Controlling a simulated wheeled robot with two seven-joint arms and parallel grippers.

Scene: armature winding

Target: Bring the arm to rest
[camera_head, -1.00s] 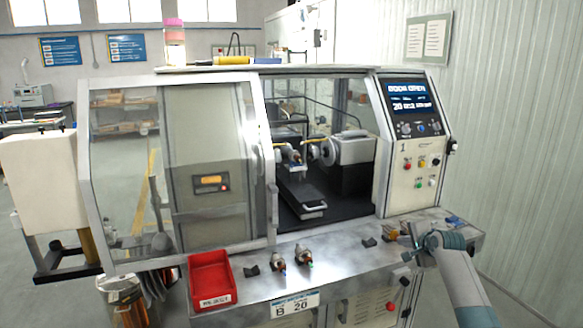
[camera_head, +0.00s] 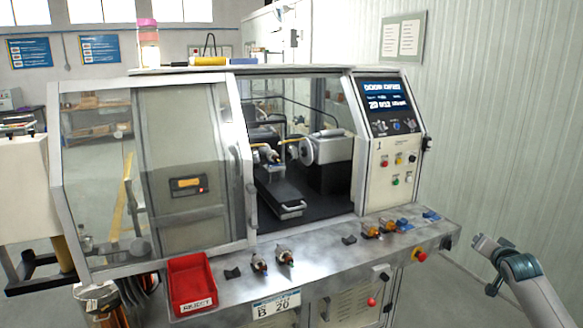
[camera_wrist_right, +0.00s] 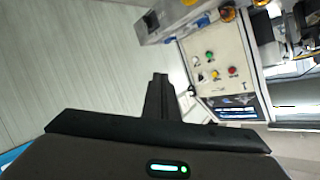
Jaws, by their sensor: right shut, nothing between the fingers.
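My right gripper (camera_head: 479,241) hangs in free space to the right of the machine's front ledge, clear of it. In the right wrist view the gripper (camera_wrist_right: 159,80) shows its fingers together with nothing between them. The winding machine (camera_head: 300,72) stands in front of me with its chamber open on the right side; an armature (camera_head: 268,153) sits inside, near the grey chuck (camera_head: 325,149). My left gripper is not in either view.
The ledge (camera_head: 330,255) carries a red reject bin (camera_head: 190,283), two armatures (camera_head: 284,255), small dark holders and orange-and-blue parts (camera_head: 370,229). The control panel (camera_head: 398,150) is at the machine's right. Floor and wall right of it are clear.

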